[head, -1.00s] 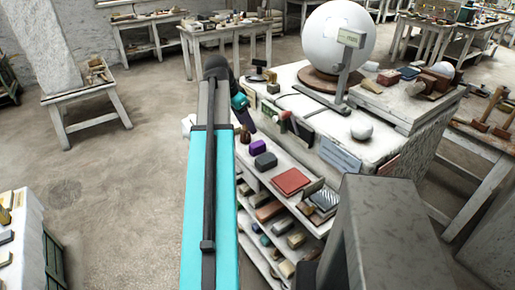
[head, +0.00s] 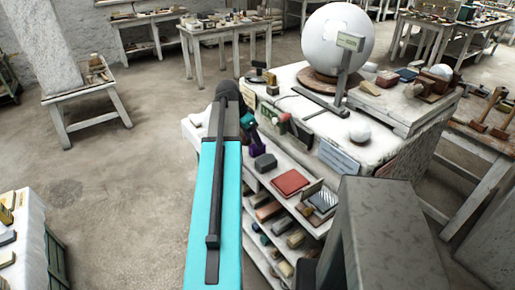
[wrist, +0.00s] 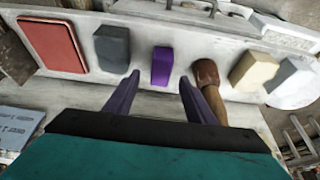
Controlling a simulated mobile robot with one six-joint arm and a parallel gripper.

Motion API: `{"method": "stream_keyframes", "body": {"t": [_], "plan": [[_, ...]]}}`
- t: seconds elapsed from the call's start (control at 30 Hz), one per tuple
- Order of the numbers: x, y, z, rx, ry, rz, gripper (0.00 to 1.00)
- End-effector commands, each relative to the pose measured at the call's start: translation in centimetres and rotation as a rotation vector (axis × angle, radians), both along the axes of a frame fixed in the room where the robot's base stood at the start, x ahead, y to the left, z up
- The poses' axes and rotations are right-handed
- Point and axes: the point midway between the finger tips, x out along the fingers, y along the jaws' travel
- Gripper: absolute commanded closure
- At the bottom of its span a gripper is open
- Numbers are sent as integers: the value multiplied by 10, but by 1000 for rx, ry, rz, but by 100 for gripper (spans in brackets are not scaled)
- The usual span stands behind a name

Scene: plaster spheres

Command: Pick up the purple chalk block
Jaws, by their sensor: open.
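The purple chalk block (wrist: 162,66) lies on a pale shelf, seen in the wrist view between and just beyond my two purple fingers. My gripper (wrist: 160,79) is open and empty, its fingers pointing at the block with one to each side. In the head view my gripper (head: 251,138) is low over the front shelf, largely behind my arm. I cannot tell the block apart from the purple fingers there.
A dark grey block (wrist: 112,47) and a red flat block (wrist: 53,46) lie left of the purple one. A wooden-handled tool (wrist: 209,88) lies close by the right finger. A beige block (wrist: 254,70) is further right.

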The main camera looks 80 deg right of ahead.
Motion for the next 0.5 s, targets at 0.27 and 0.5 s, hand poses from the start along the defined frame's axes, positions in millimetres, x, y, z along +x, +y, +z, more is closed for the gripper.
{"method": "stream_keyframes", "body": {"t": [0.27,0.5], "plan": [[-1,-2,-5,-1,-1,0,50],[-2,-2,-6,0,0,0,50]]}}
